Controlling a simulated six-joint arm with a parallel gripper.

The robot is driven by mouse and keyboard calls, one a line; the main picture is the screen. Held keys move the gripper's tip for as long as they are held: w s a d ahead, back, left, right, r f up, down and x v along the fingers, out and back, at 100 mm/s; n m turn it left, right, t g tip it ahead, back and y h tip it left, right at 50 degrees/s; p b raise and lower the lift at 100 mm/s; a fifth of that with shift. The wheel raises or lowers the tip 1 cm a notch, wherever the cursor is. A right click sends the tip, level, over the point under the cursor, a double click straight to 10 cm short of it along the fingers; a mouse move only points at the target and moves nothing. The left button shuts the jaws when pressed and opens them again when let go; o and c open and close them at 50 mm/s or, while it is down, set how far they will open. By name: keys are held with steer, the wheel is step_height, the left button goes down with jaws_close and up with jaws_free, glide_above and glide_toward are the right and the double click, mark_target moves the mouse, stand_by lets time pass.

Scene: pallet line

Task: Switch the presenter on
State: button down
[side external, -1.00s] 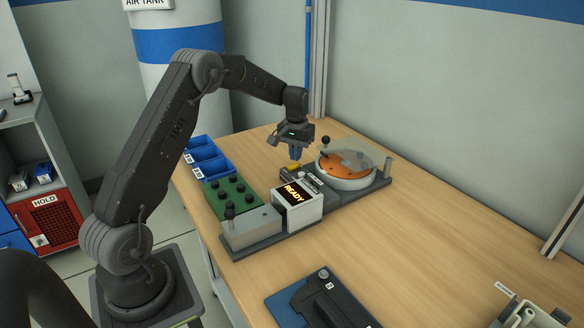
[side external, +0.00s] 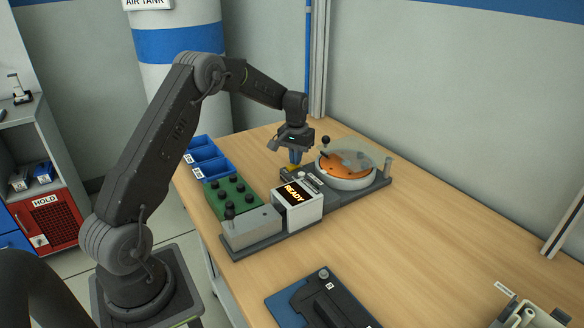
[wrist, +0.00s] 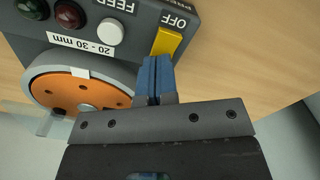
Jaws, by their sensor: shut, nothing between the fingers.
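The presenter has an orange disc (wrist: 75,91) under a clear cover and a dark control box (wrist: 130,52). Its yellow switch (wrist: 167,42) sits at the edge of the box, with the word OFF printed beside it. In the side view the yellow switch (side external: 291,168) is partly hidden by my fingers. My gripper (side external: 295,161) points down just above the switch. Its blue fingers (wrist: 154,62) are shut with nothing between them and their tips appear close to the switch. I cannot tell whether they touch it.
A white FEED button (wrist: 110,31), a red lamp (wrist: 68,13) and a green lamp (wrist: 32,8) sit beside the switch. A READY display (side external: 297,194), a green knobbed tray (side external: 232,199) and blue bins (side external: 207,161) stand nearby.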

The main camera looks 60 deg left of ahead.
steer(key=shift+f, duration=0.35)
steer(key=shift+r, duration=3.55)
